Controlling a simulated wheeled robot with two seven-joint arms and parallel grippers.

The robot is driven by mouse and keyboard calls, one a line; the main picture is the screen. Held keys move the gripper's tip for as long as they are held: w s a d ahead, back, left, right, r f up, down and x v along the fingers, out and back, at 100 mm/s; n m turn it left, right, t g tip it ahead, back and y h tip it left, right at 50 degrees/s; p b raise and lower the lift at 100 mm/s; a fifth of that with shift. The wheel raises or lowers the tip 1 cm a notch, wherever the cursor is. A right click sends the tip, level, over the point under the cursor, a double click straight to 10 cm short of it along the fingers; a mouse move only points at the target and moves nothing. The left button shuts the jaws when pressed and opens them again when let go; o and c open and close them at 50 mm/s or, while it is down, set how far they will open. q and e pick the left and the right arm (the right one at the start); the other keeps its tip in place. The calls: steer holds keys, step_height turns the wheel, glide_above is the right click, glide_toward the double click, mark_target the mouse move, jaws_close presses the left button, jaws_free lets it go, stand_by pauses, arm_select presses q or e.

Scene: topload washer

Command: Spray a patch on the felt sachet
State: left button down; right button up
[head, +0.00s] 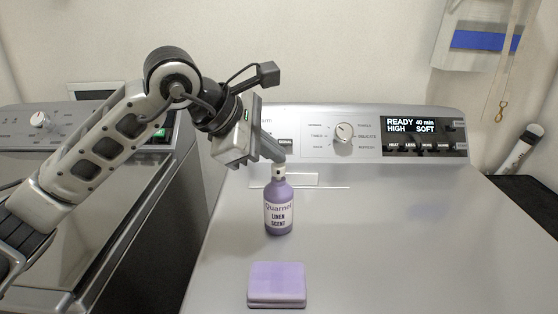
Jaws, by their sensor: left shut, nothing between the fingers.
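A purple spray bottle (279,210) with a white label reading "LINEN SCENT" stands upright on the washer's top (400,250). The lilac felt sachet (277,282), a flat square pad, lies in front of the bottle, closer to me, with a clear gap between them. My left gripper (277,158) comes in from the left and points down at the bottle's pale spray head. Its fingers are shut and empty, just above the head; I cannot tell whether they touch it. My right gripper is out of view.
The control panel (345,132) with a knob and lit display stands behind the bottle. A second machine (85,180) is at the left, under my arm. A white tube (520,148) leans at the far right. The washer top right of the bottle is clear.

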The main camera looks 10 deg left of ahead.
arm_select(q)
steer(key=shift+r, duration=0.4)
step_height(320, 180, up, 6)
steer(key=p, duration=0.4)
stand_by(2.6)
